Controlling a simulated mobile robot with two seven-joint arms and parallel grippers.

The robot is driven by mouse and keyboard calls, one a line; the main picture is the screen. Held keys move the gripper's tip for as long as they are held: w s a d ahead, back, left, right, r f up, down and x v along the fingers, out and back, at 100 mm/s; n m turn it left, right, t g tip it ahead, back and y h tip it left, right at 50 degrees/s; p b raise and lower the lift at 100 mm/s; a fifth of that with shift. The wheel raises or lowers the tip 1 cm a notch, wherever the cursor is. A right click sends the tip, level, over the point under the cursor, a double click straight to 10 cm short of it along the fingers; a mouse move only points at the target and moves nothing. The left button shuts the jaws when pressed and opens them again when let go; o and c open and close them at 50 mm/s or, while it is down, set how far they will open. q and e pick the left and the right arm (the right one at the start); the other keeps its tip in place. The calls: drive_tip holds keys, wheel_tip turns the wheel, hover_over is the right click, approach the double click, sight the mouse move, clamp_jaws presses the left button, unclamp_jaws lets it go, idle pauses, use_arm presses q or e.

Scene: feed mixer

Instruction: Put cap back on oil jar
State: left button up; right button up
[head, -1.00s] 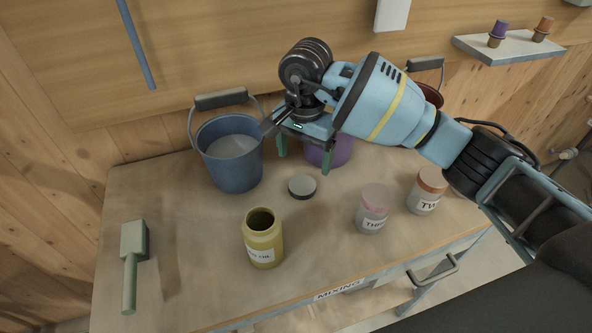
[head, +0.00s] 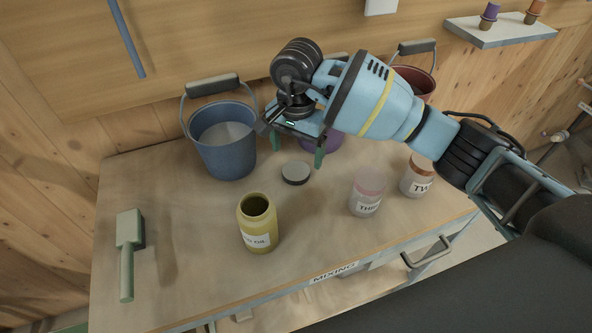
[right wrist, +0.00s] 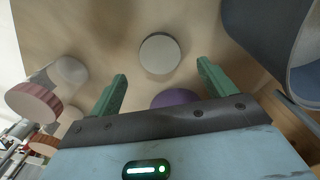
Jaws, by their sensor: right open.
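The oil jar (head: 258,226) is yellow-olive with a white label and stands upright and uncapped on the table, its dark mouth facing up. A round cap (head: 296,172) with a pale top and dark side lies flat on the table behind and right of the jar. It also shows in the right wrist view (right wrist: 160,53), ahead of and between the green fingers. My right gripper (head: 297,150) is open and empty above the table, just behind the cap in the head view. In the right wrist view its fingers (right wrist: 162,80) are spread and touch nothing. My left gripper is not in view.
Two labelled jars, one pink-lidded (head: 367,193) and one orange-lidded (head: 417,177), stand at right. A green scoop-like tool (head: 128,250) lies at left.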

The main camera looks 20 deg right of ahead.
sight(296, 170)
drive_tip(key=shift+f, duration=2.55)
drive_tip(key=shift+c, duration=0.3)
drive_tip(key=c, duration=1)
